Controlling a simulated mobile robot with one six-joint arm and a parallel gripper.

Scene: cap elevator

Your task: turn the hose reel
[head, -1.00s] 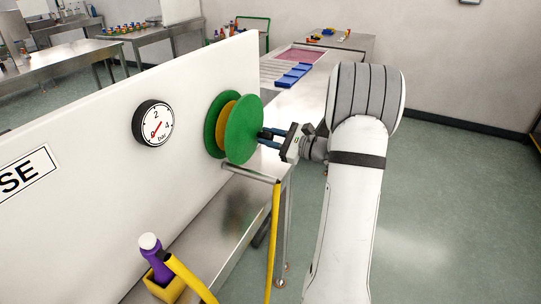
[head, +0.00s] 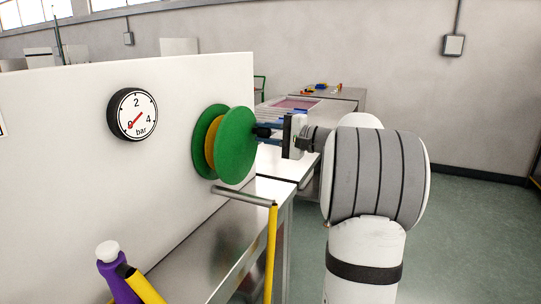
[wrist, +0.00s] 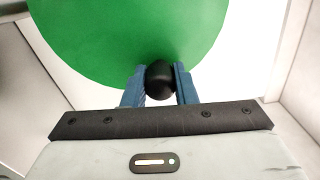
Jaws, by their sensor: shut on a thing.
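The hose reel (head: 235,150) has green discs with a yellow hose wound between them and is mounted on the white panel. Its near green disc also fills the top of the wrist view (wrist: 120,35). A black knob (wrist: 159,80) stands out from this disc near its edge. My gripper (head: 268,134) reaches the knob from the right. In the wrist view its blue fingers (wrist: 160,84) lie on either side of the knob, shut on it. The reel's hub is hidden behind the near disc.
A pressure gauge (head: 132,114) on the white panel (head: 60,170) has its red needle near 0. A metal bar (head: 243,196) and a yellow hose (head: 270,250) are below the reel. A purple bottle (head: 119,288) with a white cap stands at lower left. A steel bench (head: 205,260) runs along the panel.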

